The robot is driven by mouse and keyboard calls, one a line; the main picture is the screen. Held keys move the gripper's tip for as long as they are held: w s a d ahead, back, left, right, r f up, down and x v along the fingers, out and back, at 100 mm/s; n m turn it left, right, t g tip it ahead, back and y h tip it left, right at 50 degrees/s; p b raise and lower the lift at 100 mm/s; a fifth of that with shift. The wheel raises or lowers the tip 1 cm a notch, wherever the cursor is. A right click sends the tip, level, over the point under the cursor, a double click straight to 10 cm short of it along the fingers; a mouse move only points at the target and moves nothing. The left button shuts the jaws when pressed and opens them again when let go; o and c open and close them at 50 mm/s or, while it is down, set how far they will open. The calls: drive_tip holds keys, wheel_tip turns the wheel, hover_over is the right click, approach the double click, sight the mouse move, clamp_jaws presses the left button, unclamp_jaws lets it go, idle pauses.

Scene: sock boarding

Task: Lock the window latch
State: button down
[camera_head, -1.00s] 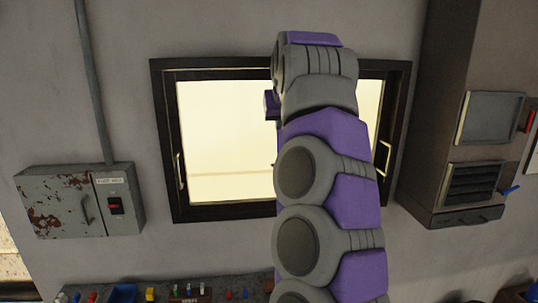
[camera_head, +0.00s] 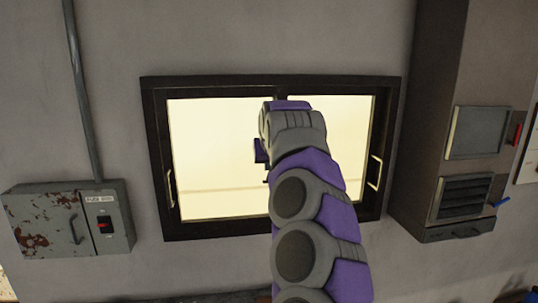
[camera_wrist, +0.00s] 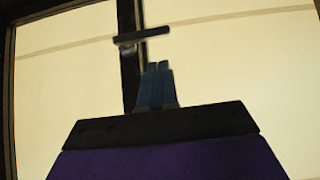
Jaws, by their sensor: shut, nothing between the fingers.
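The window (camera_head: 270,83) has a dark frame and two bright panes, with a dark upright bar between them mostly hidden behind my arm in the head view. In the wrist view the latch (camera_wrist: 141,35) is a dark, slightly tilted bar with a paler base, on the window's upright bar (camera_wrist: 130,75). My gripper (camera_wrist: 158,66) has its two blue-grey fingers together and empty. The fingertips appear just below the latch in the picture, with a small gap. In the head view my arm hides the latch and most of the gripper.
A light handle (camera_head: 170,188) is on the window's left side and another (camera_head: 374,172) on its right. A rusty fuse box (camera_head: 68,222) with a red switch hangs at left. A tall brown cabinet (camera_head: 428,110) stands at right.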

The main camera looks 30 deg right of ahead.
drive_tip(key=f, duration=0.2)
drive_tip(key=shift+s+d+f, duration=0.2)
drive_tip(key=shift+f, duration=0.15)
drive_tip(key=shift+a, duration=0.1)
drive_tip(key=shift+f+b, duration=0.15)
drive_tip(key=shift+b, duration=0.15)
